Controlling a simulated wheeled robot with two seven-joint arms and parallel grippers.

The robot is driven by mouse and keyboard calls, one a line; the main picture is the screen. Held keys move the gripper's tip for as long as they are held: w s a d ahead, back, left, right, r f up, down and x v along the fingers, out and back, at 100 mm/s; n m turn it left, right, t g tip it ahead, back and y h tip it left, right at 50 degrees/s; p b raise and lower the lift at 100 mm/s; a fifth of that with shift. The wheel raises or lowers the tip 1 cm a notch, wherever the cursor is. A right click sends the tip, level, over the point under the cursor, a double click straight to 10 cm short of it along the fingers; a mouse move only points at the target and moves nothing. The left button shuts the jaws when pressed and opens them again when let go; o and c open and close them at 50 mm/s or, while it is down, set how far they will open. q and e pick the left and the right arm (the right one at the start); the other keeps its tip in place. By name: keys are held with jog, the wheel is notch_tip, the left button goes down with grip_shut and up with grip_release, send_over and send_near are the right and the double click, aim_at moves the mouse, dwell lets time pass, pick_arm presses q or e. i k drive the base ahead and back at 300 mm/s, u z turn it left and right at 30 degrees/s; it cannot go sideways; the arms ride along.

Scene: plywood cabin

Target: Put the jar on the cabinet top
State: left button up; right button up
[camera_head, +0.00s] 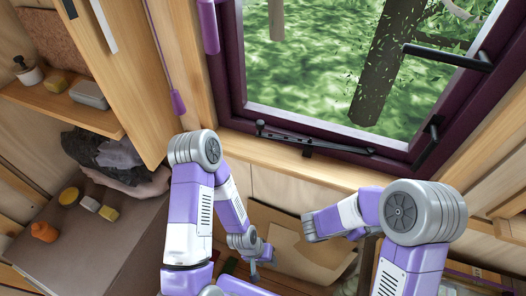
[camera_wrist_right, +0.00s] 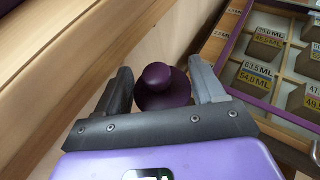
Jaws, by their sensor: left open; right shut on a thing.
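My left gripper (camera_head: 262,257) is open and empty at the lower middle of the head view, in front of a tan panel below the window. In the right wrist view my right gripper (camera_wrist_right: 165,88) is shut on a dark purple round knob (camera_wrist_right: 158,78) with a wider round base. I cannot tell whether this knob belongs to a jar. My right gripper is not clear in the head view. An orange jar-like pot (camera_head: 44,232) stands on a brown cabinet top (camera_head: 95,245) at the left, apart from both grippers.
A drawer or tray with purple edges (camera_wrist_right: 225,50) holds several labelled blocks (camera_wrist_right: 263,46) right of my right gripper.

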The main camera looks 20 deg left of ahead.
aim_at(87, 256)
jog(key=z, duration=0.7)
jog(key=k, duration=1.3)
jog(key=u, duration=3)
jog(key=i, duration=0.5)
